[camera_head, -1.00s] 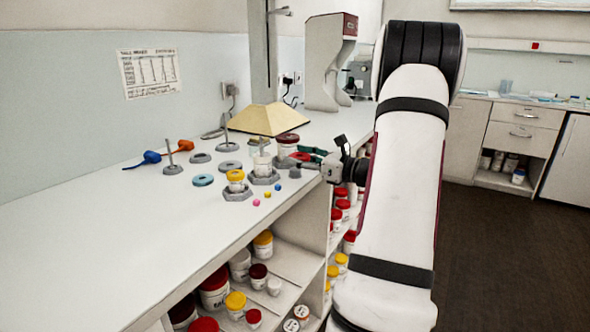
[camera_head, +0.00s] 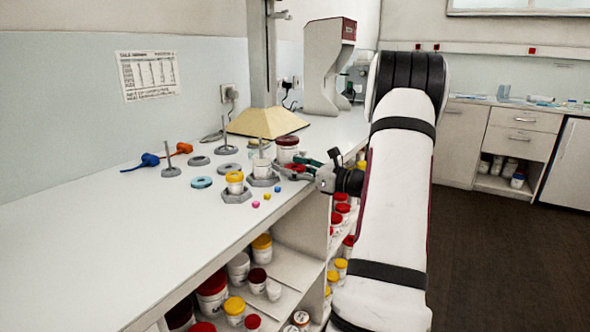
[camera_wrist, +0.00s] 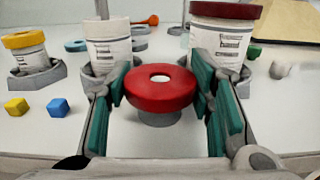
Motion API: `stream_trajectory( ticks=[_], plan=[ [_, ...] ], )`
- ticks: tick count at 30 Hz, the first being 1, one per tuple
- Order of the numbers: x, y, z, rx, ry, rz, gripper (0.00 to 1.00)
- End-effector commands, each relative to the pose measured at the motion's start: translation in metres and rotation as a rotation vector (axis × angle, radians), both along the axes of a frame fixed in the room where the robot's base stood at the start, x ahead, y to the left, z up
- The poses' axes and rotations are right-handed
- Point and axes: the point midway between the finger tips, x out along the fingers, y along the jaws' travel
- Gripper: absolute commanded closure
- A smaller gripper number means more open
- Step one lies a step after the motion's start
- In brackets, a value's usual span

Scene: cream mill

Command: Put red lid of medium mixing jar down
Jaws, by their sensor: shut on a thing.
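The red lid (camera_wrist: 160,92) is a thick ring with a hole in its middle. My gripper (camera_wrist: 162,80) is shut on it, with green pads at its left and right sides. The lid looks level, low over the counter; a grey round patch under it may be its shadow. In the head view the lid (camera_head: 298,168) shows small between the fingers of my gripper (camera_head: 299,170), near the counter's front edge.
A jar with a dark red lid (camera_head: 287,147) stands close behind the lid. A yellow-lidded jar (camera_head: 235,183) sits in a grey holder to the left. Small coloured cubes (camera_head: 267,196) lie near the front edge. The counter's left part (camera_head: 120,230) is clear.

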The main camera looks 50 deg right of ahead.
Motion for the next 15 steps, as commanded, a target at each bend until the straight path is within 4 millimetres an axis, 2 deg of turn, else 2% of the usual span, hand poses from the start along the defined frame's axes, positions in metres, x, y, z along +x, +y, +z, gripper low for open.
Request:
stream_trajectory(
  ticks=[12,13,15],
  plan=[
    [-0.0001,0.0000,-0.0099,0.000,0.000,0.000,0.79],
    [-0.0001,0.0000,-0.0099,0.000,0.001,0.000,0.50],
    [-0.0002,0.0000,-0.0100,0.000,0.001,0.000,0.34]
  ],
)
